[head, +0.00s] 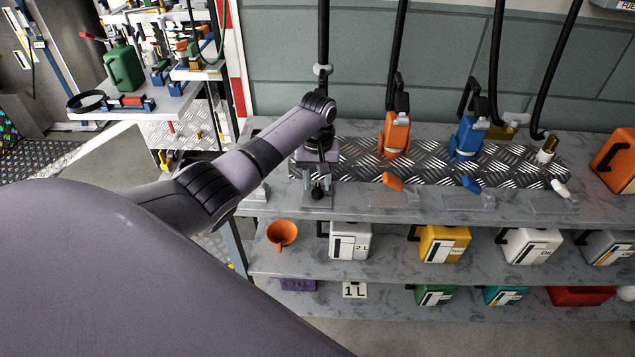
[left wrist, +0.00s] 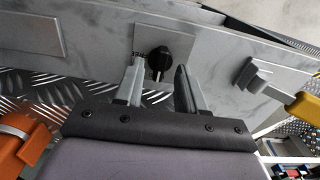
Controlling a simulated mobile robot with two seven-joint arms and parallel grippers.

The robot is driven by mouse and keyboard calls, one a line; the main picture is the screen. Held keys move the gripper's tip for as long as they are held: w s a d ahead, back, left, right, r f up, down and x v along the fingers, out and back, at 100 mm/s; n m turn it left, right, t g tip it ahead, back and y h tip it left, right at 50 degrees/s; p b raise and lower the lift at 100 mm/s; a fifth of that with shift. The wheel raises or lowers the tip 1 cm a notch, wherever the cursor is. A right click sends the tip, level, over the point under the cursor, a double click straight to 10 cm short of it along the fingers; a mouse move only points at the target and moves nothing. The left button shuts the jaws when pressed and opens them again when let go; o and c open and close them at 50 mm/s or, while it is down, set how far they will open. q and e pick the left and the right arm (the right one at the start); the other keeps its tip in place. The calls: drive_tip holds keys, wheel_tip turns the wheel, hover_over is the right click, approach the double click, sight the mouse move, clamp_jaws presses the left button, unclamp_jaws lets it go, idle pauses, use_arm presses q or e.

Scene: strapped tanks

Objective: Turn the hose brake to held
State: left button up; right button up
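A black knob (left wrist: 157,58) on a small square grey plate (left wrist: 175,36) is at the shelf's front edge. It is probably the hose brake, but I see no label for it. My left gripper (left wrist: 160,88) is open, with one finger on each side of the knob in the left wrist view. I cannot tell whether either finger touches it. In the head view the left gripper (head: 318,182) points down over the same spot, and the knob is partly hidden there. My right gripper is in neither view.
An orange nozzle (head: 397,135) and a blue nozzle (head: 467,138) stand on a ribbed metal plate (head: 430,162) to the right, with black hoses above. An orange lever (head: 393,182) and a blue lever (head: 471,184) lie in front. Jugs and an orange funnel (head: 282,234) fill lower shelves.

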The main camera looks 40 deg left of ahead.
sight(317, 188)
use_arm(q)
wheel_tip(317, 188, up, 6)
drive_tip(key=shift+r, duration=0.1)
idle(0.6)
drive_tip(key=s+d+f+m, duration=0.1)
drive_tip(key=s+f, duration=0.1)
drive_tip(key=s+d+f+m, duration=0.1)
drive_tip(key=d+f, duration=0.1)
drive_tip(key=s+d+f, duration=0.2)
drive_tip(key=f, duration=0.1)
drive_tip(key=shift+s+f+m+t, duration=0.1)
drive_tip(key=shift+s+m+t, duration=0.2)
drive_tip(key=shift+m, duration=0.1)
drive_tip(key=s+d+f+m+t, duration=0.1)
drive_tip(key=s+d+f+m, duration=0.3)
drive_tip(key=s, duration=0.6)
drive_tip(key=s+d+r+m+t, duration=0.1)
drive_tip(key=s+r, duration=0.2)
drive_tip(key=s, duration=0.5)
drive_tip(key=s+d+r+m+t, duration=0.1)
drive_tip(key=s+d+r, duration=0.1)
drive_tip(key=s, duration=0.7)
drive_tip(key=w+d+f+t+h, duration=0.2)
drive_tip(key=w+f+t, duration=0.4)
drive_tip(key=f, duration=0.2)
drive_tip(key=shift+w+d+f+t, duration=0.35)
drive_tip(key=shift+d+f+t, duration=0.05)
